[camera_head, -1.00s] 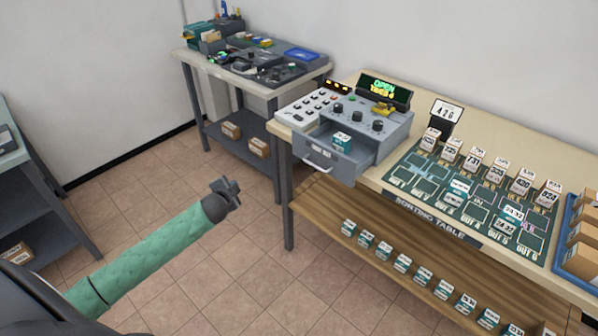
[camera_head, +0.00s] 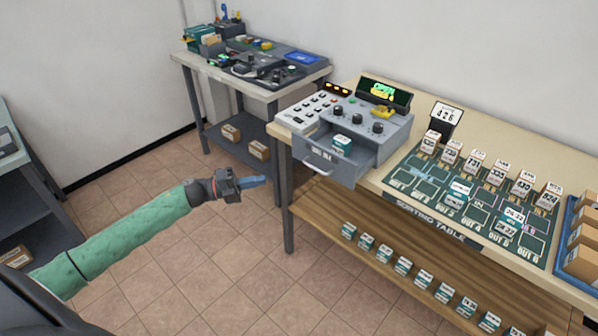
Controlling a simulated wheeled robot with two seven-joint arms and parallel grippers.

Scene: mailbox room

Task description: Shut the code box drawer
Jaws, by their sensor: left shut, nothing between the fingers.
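The grey code box (camera_head: 395,132) stands at the left end of the sorting table, with knobs, a button panel and a lit green display. Its drawer (camera_head: 328,166) is pulled out towards me and has a pale bar handle (camera_head: 317,165) on its front. A small teal and white box (camera_head: 342,145) sits inside the drawer. My left gripper (camera_head: 262,181) is shut and empty, pointing right. My right gripper is not in view.
The sorting table (camera_head: 480,128) carries a green mat (camera_head: 425,182) with several small boxes. Its lower shelf (camera_head: 330,207) holds a row of boxes. A blue tray (camera_head: 565,262) is at the right edge. A second workbench (camera_head: 183,60) stands behind. The tiled floor (camera_head: 215,280) is clear.

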